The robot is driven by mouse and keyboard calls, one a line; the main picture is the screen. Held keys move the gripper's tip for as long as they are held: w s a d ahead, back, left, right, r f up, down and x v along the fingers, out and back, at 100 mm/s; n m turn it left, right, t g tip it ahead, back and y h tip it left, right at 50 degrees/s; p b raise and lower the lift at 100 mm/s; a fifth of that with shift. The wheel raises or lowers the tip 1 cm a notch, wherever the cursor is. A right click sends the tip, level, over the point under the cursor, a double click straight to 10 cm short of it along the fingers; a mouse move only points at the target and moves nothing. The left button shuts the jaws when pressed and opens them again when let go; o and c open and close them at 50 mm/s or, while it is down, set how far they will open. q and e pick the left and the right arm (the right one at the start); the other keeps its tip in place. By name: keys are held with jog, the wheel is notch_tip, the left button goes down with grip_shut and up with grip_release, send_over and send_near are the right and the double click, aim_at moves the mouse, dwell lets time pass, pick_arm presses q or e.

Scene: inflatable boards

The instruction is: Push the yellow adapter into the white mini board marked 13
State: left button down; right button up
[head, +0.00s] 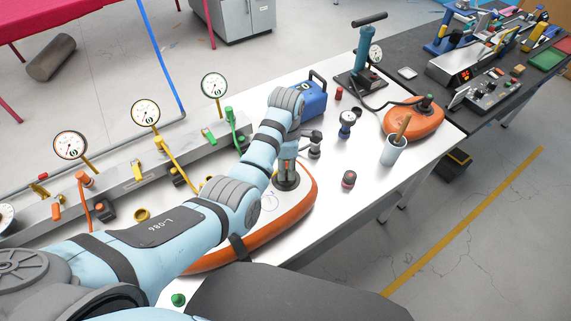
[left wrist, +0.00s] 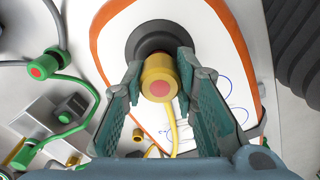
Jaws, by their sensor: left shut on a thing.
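The white mini board with an orange rim (head: 300,207) lies on the table under my left arm. In the left wrist view its white top (left wrist: 213,50) carries blue pen marks; I cannot read a 13. The yellow adapter (left wrist: 158,72), with a pinkish-red end and a yellow hose, is between the fingers of my left gripper (left wrist: 158,80), which is shut on it. The adapter is lined up over the board's black round valve (left wrist: 150,30); how deep it sits cannot be told. In the head view my left gripper (head: 287,168) is above the valve (head: 287,183) and hides the adapter. My right gripper is not in view.
Gauges (head: 145,112) with coloured hoses stand on a grey rail behind. A green cap (head: 178,299) lies in front.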

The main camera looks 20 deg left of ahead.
pick_arm(q)
jog(key=shift+f, duration=0.25)
jog(key=c, duration=1.2)
grip_release()
notch_tip(320, 180, up, 8)
jog(key=shift+f, duration=0.15)
jog(key=shift+a+f, duration=0.1)
